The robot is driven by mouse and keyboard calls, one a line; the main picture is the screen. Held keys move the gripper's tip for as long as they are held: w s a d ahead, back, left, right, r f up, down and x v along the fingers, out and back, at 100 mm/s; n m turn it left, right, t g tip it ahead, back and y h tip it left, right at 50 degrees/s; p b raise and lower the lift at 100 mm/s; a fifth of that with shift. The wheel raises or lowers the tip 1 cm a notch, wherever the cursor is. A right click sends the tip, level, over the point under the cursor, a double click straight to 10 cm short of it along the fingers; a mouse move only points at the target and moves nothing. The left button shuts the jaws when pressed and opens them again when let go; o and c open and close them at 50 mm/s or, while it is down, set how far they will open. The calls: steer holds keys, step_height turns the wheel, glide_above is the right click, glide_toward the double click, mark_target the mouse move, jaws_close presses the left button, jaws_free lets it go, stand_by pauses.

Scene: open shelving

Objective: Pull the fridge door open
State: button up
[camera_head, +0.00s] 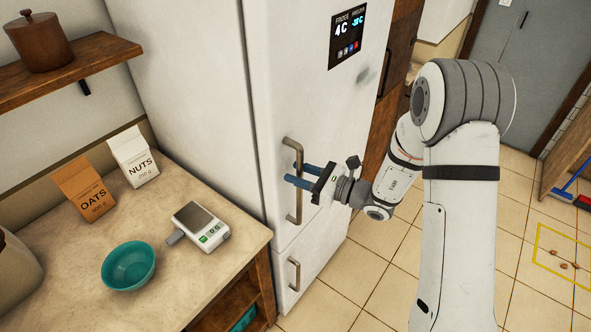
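The white fridge (285,75) stands in the middle of the view, and its upper door looks closed. Its metal bar handle (297,210) runs upright near the door's left edge. My gripper (290,174) is at the handle's mid-height, reaching in from the right. Its two blue fingers are apart, with a visible gap between them, and their tips reach past the bar. The fingers overlap the handle in this view, and I cannot tell whether they touch it.
A lower door has its own handle (294,274). Left of the fridge, a counter (180,285) holds a teal bowl (128,266), a kitchen scale (201,226), an oats bag (84,190) and a nuts bag (134,156).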

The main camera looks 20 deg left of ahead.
steer(key=shift+c, duration=0.4)
steer(key=shift+r, duration=0.1)
jaws_close()
